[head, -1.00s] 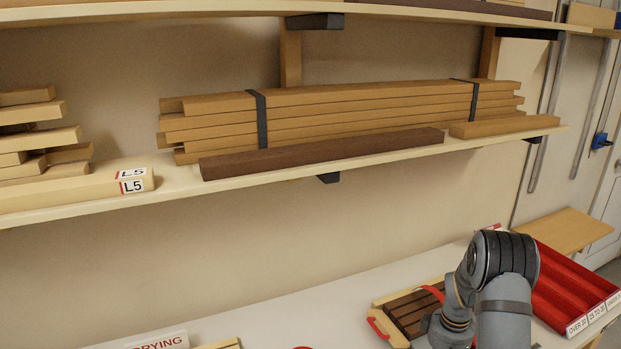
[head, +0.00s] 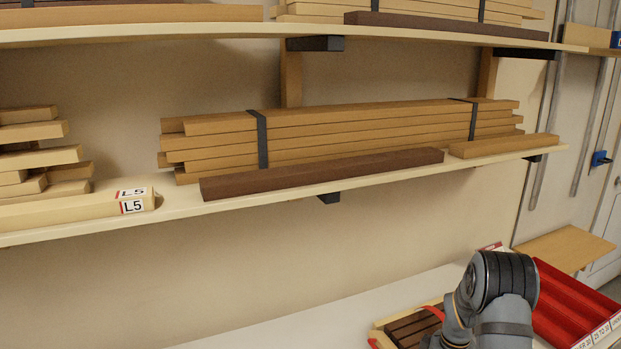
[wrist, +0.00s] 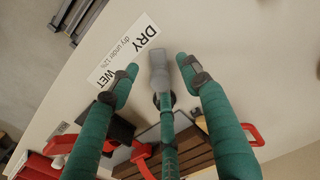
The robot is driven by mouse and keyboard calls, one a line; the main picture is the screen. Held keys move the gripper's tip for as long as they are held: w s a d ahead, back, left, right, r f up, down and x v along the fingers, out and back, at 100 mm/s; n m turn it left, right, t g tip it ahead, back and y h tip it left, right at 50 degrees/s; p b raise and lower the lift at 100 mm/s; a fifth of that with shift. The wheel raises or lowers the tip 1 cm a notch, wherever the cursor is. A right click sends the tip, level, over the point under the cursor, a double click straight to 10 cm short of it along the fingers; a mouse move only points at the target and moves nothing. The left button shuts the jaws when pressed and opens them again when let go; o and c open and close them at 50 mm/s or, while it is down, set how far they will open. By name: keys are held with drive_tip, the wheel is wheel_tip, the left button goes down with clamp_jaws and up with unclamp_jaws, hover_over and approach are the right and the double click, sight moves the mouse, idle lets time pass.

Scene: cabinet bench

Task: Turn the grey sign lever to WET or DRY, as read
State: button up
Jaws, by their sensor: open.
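The grey sign lever (wrist: 158,72) shows in the wrist view, between the two outer fingertips of my gripper (wrist: 156,66). Its far end lies close to the word DRY, and its near part is partly hidden by a middle teal finger. The white sign (wrist: 124,52) beside it reads DRY at one end, WET at the other, with "dry under 12%" between. My gripper's teal fingers are open, spread either side of the lever; I cannot tell whether they touch it. In the head view the lever, sign and fingers are not visible.
Dark wood strips (wrist: 190,150) and red clamp handles (wrist: 250,136) lie close to my fingers. A red tray (head: 565,305) stands at the bench's right end. A shelf of timber (head: 350,135) with an L5 label (head: 132,206) hangs above. The bench's left part (head: 330,328) looks clear.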

wheel_tip(320, 180, up, 9)
drive_tip(key=p, duration=0.7)
drive_tip(key=shift+r, duration=0.1)
wheel_tip(320, 180, down, 9)
drive_tip(key=b, duration=0.7)
drive_tip(key=shift+f, duration=0.2)
drive_tip(key=shift+d+r, duration=0.1)
drive_tip(key=shift+r, duration=0.05)
